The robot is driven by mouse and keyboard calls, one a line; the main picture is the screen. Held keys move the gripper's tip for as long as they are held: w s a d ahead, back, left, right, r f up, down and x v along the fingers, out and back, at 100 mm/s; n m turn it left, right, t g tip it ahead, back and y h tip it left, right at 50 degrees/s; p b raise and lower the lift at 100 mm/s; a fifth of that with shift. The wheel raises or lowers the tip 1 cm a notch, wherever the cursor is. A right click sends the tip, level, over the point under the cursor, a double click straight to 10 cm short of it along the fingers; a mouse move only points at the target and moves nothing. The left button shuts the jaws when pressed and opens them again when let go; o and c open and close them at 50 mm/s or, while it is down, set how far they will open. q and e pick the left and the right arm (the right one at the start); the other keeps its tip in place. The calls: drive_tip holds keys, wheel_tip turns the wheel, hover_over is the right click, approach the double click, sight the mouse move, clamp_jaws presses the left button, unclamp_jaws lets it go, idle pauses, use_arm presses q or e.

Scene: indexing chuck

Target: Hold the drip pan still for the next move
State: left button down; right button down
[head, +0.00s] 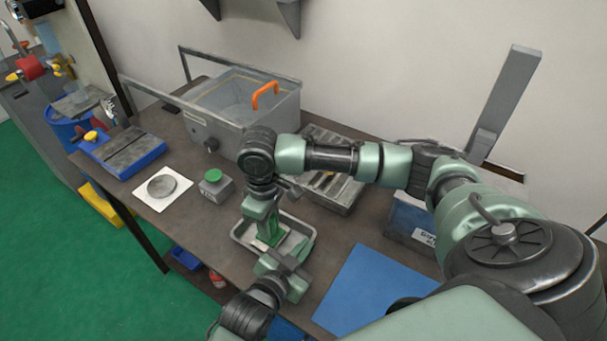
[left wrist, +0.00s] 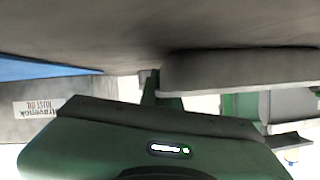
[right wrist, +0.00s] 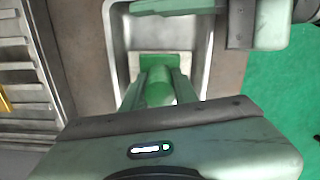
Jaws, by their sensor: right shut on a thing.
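The drip pan (head: 239,236) is a grey, rectangular metal pan on the table; it also shows in the right wrist view (right wrist: 119,50). My right gripper (head: 268,240) points down into it, shut on a green piece (right wrist: 157,90) between its fingers. The fingers hide much of this piece, and whether it joins the pan is unclear. My left gripper (head: 300,258) is low at the pan's near right edge, a green finger reaching across that side. In the left wrist view the pan's grey side (left wrist: 240,70) is close; the left fingertips are mostly hidden, and contact is unclear.
A blue mat (head: 365,290) lies right of the pan. A grey box with a green button (head: 214,181) and a white plate with a dark disc (head: 163,186) lie left. A slotted metal tray (head: 335,190) and a grey bin with an orange handle (head: 225,100) stand behind.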

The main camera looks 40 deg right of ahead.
drive_tip(key=shift+s+d+f, duration=0.1)
drive_tip(key=shift+s+d, duration=0.15)
drive_tip(key=shift+s, duration=0.45)
drive_tip(key=shift+s+d+f, duration=0.1)
drive_tip(key=shift+s+d, duration=0.1)
drive_tip(key=shift+s, duration=0.5)
drive_tip(key=shift+s+d, duration=0.25)
drive_tip(key=shift+s, duration=0.45)
use_arm(q)
drive_tip(key=shift+s+r, duration=0.1)
use_arm(e)
drive_tip(key=shift+w+a, duration=0.2)
drive_tip(key=shift+w, duration=0.45)
drive_tip(key=shift+w+a+r, duration=0.1)
drive_tip(key=shift+w+a, duration=0.25)
drive_tip(key=shift+w, duration=0.55)
drive_tip(key=shift+w+a+r, duration=0.1)
drive_tip(key=shift+w+a, duration=0.2)
drive_tip(key=shift+w, duration=0.55)
drive_tip(key=shift+r, duration=4.55)
